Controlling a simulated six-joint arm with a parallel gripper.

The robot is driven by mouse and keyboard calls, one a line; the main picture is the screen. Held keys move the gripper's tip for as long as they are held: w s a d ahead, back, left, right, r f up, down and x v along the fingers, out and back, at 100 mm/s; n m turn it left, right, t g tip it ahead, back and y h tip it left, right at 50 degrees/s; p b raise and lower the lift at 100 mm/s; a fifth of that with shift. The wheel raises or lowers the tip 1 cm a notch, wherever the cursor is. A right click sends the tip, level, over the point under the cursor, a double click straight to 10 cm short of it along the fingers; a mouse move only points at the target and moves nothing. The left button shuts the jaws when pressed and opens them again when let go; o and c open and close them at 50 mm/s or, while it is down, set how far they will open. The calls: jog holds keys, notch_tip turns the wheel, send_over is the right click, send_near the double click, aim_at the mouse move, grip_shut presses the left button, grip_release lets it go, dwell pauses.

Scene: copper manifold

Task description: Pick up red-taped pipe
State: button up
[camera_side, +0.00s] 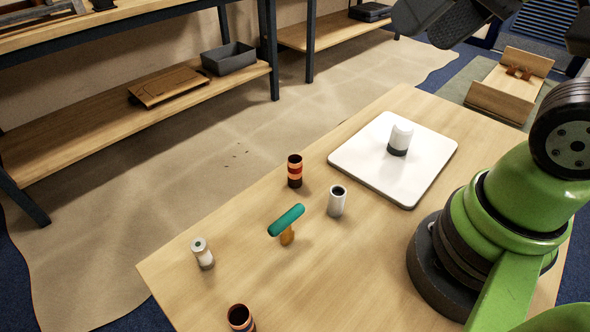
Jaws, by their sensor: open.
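A short upright pipe (294,171) with dark, orange and red bands stands on the wooden table, left of the white board; it shows the clearest red band. A second dark pipe with orange bands (241,318) stands at the bottom edge of the picture, partly cut off. My gripper (428,22) is at the top right, partly cut off by the frame edge. Its dark fingers are open and empty, high and well away from both pipes.
A white square board (365,160) holds a white cylinder with a dark base (400,139). A white cup-like cylinder (336,201), a teal-topped tool with an orange stem (286,222) and a pale spool-like cylinder (202,253) stand on the table (330,280). The table's left corner is bare.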

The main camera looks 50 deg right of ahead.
jog(key=w+f+g, duration=0.3)
jog(key=w, duration=0.4)
jog(key=n+g+h, duration=0.2)
jog(key=g, duration=0.1)
send_near(295, 159)
jog(key=shift+n+g, duration=0.4)
jog(key=f, duration=0.6)
jog(key=shift+w+a, duration=0.15)
jog(key=shift+a, duration=0.05)
jog(key=shift+w+d+f, duration=0.1)
jog(key=shift+d+f, duration=0.05)
jog(key=shift+f, duration=1.35)
jog(key=shift+w+d+f, duration=0.1)
jog(key=shift+w+f, duration=0.05)
jog(key=shift+f, duration=1.4)
jog(key=c, duration=1)
jog(key=shift+r, duration=0.15)
